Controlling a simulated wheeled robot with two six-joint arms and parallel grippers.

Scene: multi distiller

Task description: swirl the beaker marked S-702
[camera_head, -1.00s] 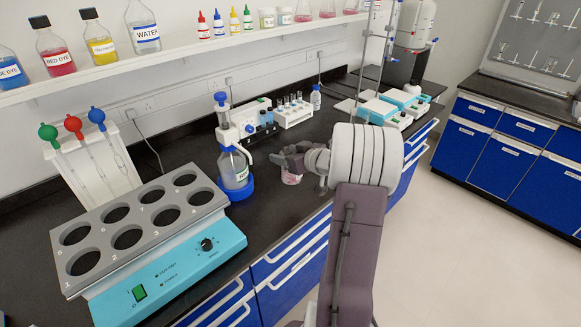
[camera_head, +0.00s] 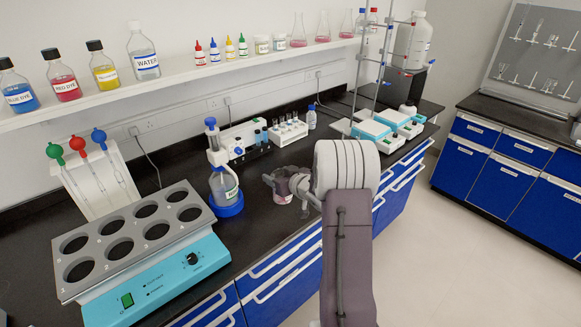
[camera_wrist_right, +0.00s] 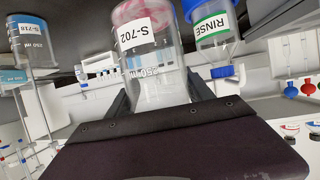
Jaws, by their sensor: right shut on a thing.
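The beaker marked S-702 (camera_wrist_right: 150,50) is clear glass with pink contents and a white label, large in the right wrist view. In the head view the beaker (camera_head: 283,198) shows as a small pinkish glass by the bench's front edge, partly hidden by my gripper. My right gripper (camera_head: 282,183) is shut on it, with dark fingers on both sides of the glass in the wrist view. I cannot tell whether the beaker touches the bench. My left gripper is not in view.
A blue-based RINSE bottle (camera_head: 222,186) stands just left of the beaker. A grey-topped heating block (camera_head: 130,240) is further left. A tube rack (camera_head: 289,133) stands behind. A beaker marked S-718 (camera_wrist_right: 30,45) shows in the wrist view.

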